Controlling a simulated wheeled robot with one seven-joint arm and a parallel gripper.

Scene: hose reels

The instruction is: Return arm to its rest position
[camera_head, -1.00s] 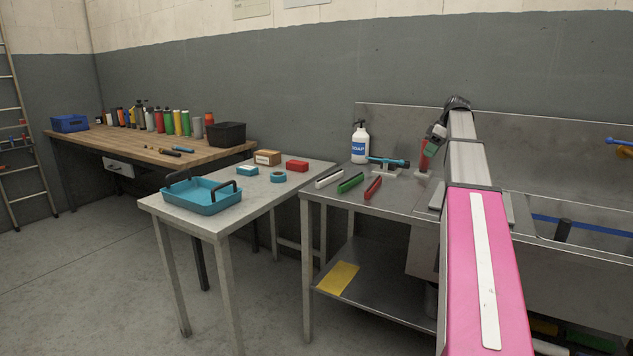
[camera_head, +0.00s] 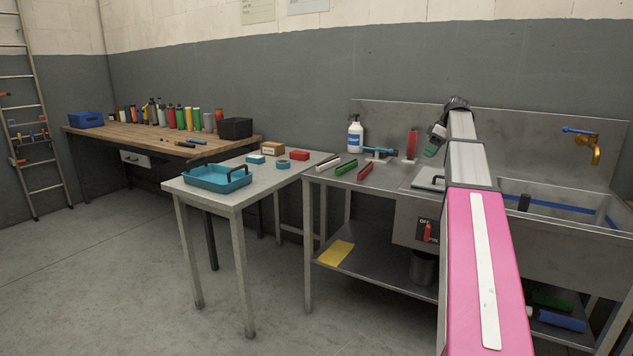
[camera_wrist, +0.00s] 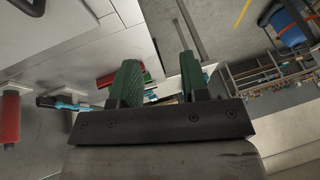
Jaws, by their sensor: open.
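My gripper (camera_wrist: 160,80) shows in the wrist view with its two green fingers apart and nothing between them. In the head view my pink and grey arm stretches forward over the right side, and a bit of my gripper (camera_head: 434,146) shows at its far end, in front of the steel sink unit (camera_head: 400,225). The fingertips are hard to make out there. The gripper is clear of the red upright object (camera_head: 412,144) and of the blue-handled tool (camera_head: 378,152) behind it.
A small table (camera_head: 232,203) with a blue tray (camera_head: 217,178) stands left of the sink unit. A wooden workbench (camera_head: 150,140) holds several bottles. The floor at front left is clear.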

